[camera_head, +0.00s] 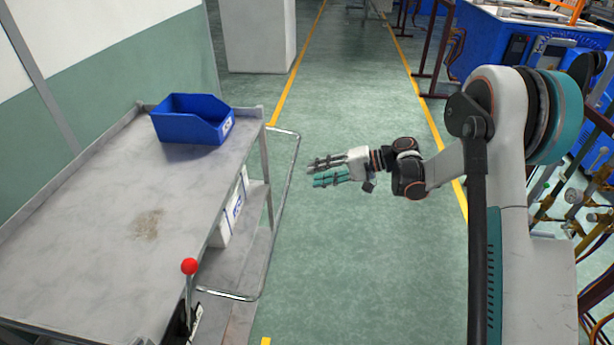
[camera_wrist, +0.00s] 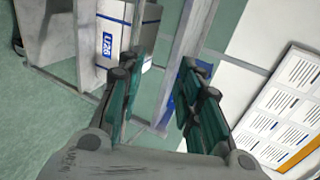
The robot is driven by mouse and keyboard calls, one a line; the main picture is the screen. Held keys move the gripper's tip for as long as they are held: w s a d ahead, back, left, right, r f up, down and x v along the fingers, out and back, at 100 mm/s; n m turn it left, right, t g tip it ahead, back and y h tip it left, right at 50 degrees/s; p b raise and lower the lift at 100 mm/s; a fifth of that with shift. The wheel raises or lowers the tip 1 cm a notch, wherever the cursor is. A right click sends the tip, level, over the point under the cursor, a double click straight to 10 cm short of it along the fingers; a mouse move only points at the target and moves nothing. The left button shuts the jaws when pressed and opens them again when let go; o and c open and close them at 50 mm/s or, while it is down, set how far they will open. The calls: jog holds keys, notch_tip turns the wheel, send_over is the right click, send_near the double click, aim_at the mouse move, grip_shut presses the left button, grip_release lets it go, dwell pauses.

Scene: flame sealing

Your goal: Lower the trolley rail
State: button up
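The trolley (camera_head: 75,215) has a grey worn top and stands at the left in the head view. Its rail (camera_head: 284,205), a thin metal loop, sticks out along the trolley's right side. A lever with a red ball knob (camera_head: 189,266) stands at the near right corner of the trolley. My gripper (camera_head: 312,174) is open and empty, just right of the rail in the picture and apart from it. In the wrist view, the gripper (camera_wrist: 158,72) shows its teal fingers spread. A pale bar shows beyond them; I cannot tell whether it is the rail.
A blue bin (camera_head: 192,120) sits on the far end of the trolley top. White labelled boxes (camera_head: 235,208) are on the shelf below; one shows in the wrist view (camera_wrist: 118,35). Green floor is clear right of the trolley. Blue machinery (camera_head: 530,45) stands at the far right.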

jog(key=shift+d+r, duration=0.1)
jog(key=shift+d, duration=0.2)
